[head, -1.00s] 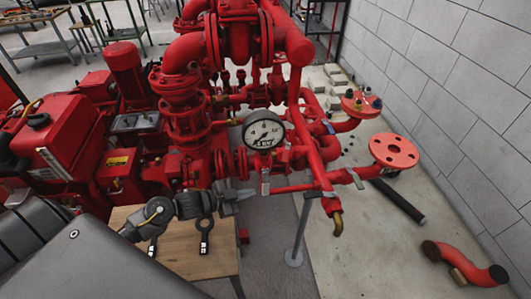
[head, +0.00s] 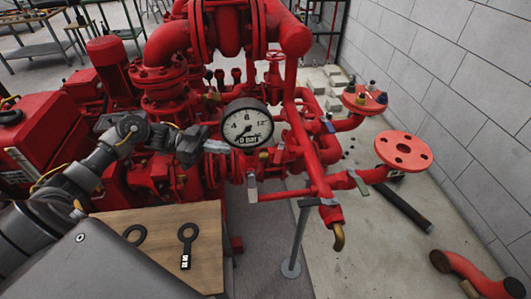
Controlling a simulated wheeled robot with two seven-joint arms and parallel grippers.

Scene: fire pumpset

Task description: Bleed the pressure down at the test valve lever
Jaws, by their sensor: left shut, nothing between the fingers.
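Several small levers sit on the red test pipework. A pale lever (head: 252,188) hangs down below the gauge. A grey-green lever (head: 318,202) lies across the pipe above the brass outlet (head: 339,236). Another green lever (head: 358,182) sits further right, before the red flange. I cannot tell from the picture which one is the test valve lever. The round white pressure gauge (head: 247,122) carries a label that seems to read 0 BAR. My left gripper (head: 218,146) is shut and empty, just left of the gauge and above the pale lever. My right gripper is not in view.
Red pump casings and pipes crowd the left and back. A grey post (head: 295,240) stands under the pipe. A block wall (head: 450,100) closes the right.

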